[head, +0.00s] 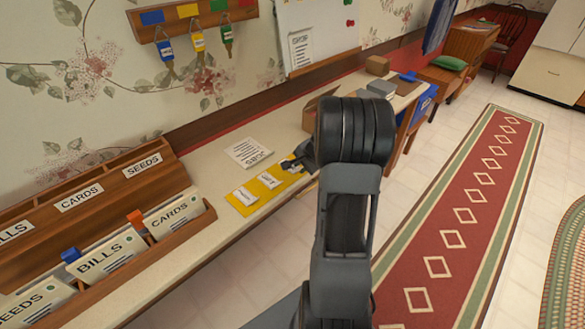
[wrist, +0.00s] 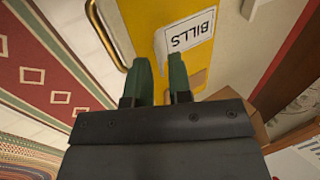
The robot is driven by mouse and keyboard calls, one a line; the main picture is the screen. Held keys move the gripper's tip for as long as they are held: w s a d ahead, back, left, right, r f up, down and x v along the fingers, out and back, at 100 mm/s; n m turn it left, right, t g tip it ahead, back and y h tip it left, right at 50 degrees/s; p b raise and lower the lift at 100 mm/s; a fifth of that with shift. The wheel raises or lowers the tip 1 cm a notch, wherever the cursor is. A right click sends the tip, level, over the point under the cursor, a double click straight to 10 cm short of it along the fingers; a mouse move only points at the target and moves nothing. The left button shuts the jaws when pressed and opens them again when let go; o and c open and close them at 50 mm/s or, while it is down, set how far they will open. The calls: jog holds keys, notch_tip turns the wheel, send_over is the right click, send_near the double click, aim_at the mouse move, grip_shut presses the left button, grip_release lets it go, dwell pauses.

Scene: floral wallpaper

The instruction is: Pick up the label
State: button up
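A white label printed BILLS (wrist: 193,32) lies on a yellow mat (wrist: 203,78) in the wrist view. The head view shows the yellow mat (head: 241,209) on the long desk, with a white label (head: 245,196) at its left and another (head: 268,180) nearer my gripper (head: 292,162). My gripper (wrist: 159,58) is open, with its two green fingers apart and nothing held between them. The right finger overlaps the lower edge of the BILLS label in the picture. I cannot tell the height of the fingertips above it. My arm hides part of the desk.
A wooden sorter (head: 85,205) with SEEDS, CARDS and BILLS cards stands on the left of the desk. A printed sheet (head: 248,152) lies behind the mat. A cardboard box (head: 309,118) stands behind my arm. A brass handle (wrist: 108,38) is left of the fingers. The floor at right is open.

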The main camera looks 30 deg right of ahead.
jog(key=shift+x, duration=1.05)
jog(key=shift+r, duration=0.1)
jog(key=shift+c, duration=0.3)
grip_shut()
jog(key=shift+r, duration=0.15)
